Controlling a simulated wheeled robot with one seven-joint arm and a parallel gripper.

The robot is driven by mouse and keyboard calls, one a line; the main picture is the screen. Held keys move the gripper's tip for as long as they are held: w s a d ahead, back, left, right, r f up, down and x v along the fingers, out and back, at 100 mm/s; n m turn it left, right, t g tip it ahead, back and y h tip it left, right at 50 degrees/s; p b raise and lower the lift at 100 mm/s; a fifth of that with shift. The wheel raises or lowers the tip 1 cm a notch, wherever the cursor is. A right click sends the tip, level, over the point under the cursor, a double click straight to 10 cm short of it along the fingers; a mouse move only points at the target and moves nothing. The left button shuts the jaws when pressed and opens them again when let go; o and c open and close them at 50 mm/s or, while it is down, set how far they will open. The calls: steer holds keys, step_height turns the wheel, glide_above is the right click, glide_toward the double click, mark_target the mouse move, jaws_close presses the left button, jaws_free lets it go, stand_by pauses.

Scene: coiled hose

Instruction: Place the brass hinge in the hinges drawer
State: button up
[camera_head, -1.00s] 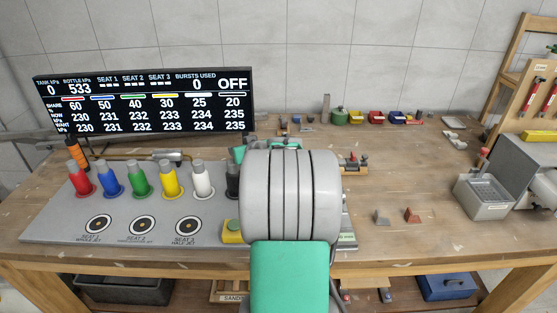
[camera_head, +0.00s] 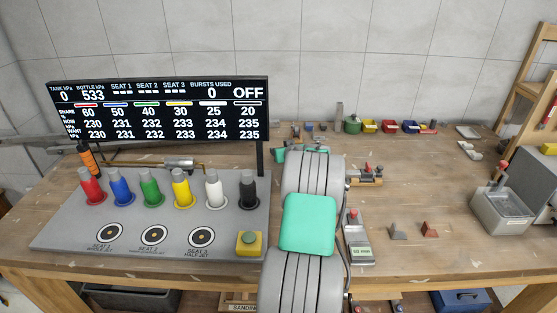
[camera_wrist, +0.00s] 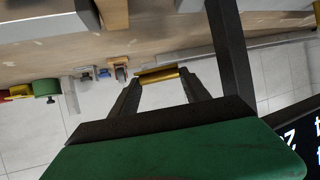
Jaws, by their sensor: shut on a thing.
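My gripper (camera_wrist: 158,80) is in the wrist view, its two dark fingers shut on a yellow, brass-coloured piece, the brass hinge (camera_wrist: 157,75). The hinge lies across the fingertips, clear of the bench. In the head view my own arm hides the fingers and the hinge. I cannot make out a drawer marked for hinges in either view.
Coloured valves (camera_head: 151,187) and a display board (camera_head: 160,108) stand at the left. Small bins (camera_head: 370,126) line the back of the bench. A grey metal box (camera_head: 502,212) stands at the right.

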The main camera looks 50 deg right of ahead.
steer(key=p, duration=0.1)
glide_above(278, 167)
step_height(278, 167, down, 5)
steer(key=shift+w+d+f, duration=0.1)
step_height(278, 167, down, 2)
steer(key=shift+f+p, duration=0.2)
steer(key=shift+p, duration=0.55)
steer(key=shift+f+b, duration=0.3)
steer(key=shift+f, duration=0.1)
steer(key=o, duration=1.4)
steer(key=shift+r, duration=0.1)
